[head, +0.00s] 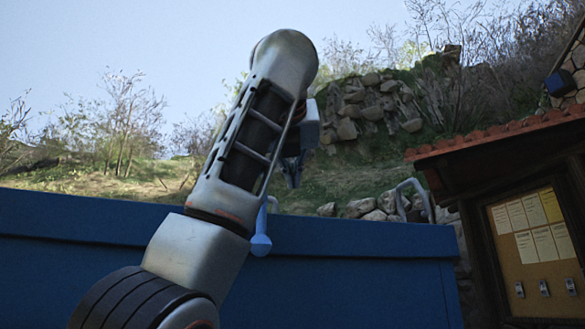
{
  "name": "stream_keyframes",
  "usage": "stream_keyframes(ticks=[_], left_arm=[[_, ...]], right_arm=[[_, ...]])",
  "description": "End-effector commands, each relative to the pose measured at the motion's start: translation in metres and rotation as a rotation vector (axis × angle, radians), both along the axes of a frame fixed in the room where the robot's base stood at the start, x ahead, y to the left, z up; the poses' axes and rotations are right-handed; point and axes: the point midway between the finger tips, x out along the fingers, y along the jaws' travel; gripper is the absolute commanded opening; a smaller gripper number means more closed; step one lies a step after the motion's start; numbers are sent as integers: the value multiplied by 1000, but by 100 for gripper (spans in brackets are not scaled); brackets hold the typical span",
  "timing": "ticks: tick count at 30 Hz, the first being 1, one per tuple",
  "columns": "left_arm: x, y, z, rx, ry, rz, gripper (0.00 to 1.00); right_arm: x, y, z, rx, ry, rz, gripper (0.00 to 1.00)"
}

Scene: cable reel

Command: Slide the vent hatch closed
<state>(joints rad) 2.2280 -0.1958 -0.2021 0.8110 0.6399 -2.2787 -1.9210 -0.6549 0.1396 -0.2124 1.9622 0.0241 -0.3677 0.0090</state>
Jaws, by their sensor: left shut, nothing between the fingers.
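My left arm rises through the middle of the head view, and its gripper (292,181) hangs beyond the forearm, fingers pointing down. The fingers are shut and empty, above the top edge of a wide dark blue panel (350,270). A light blue lever with a rounded end (261,244) shows against this panel, partly hidden behind my arm. A grey curved handle (414,192) stands up at the panel's top edge, right of the gripper and apart from it. I cannot tell which part is the vent hatch. My right gripper is not in view.
A tile-roofed wooden notice board (530,240) with pinned papers stands at the right. A grassy slope with a stone wall (375,105) rises behind the panel. Open air lies between the gripper and the grey handle.

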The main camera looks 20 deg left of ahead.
Motion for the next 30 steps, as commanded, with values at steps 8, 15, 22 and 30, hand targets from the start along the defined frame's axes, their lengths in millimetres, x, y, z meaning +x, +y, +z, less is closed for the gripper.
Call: stream_keyframes(ticks=[8, 15, 22, 30], left_arm=[[26, 7, -15, -1, 1, 2, 0], [49, 13, -28, -1, 2, 2, 0], [67, 18, -38, -1, 2, 1, 0], [78, 20, -44, 0, 1, 1, 0]], right_arm=[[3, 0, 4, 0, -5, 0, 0], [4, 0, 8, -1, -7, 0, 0], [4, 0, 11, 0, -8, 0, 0], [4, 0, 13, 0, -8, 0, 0]])
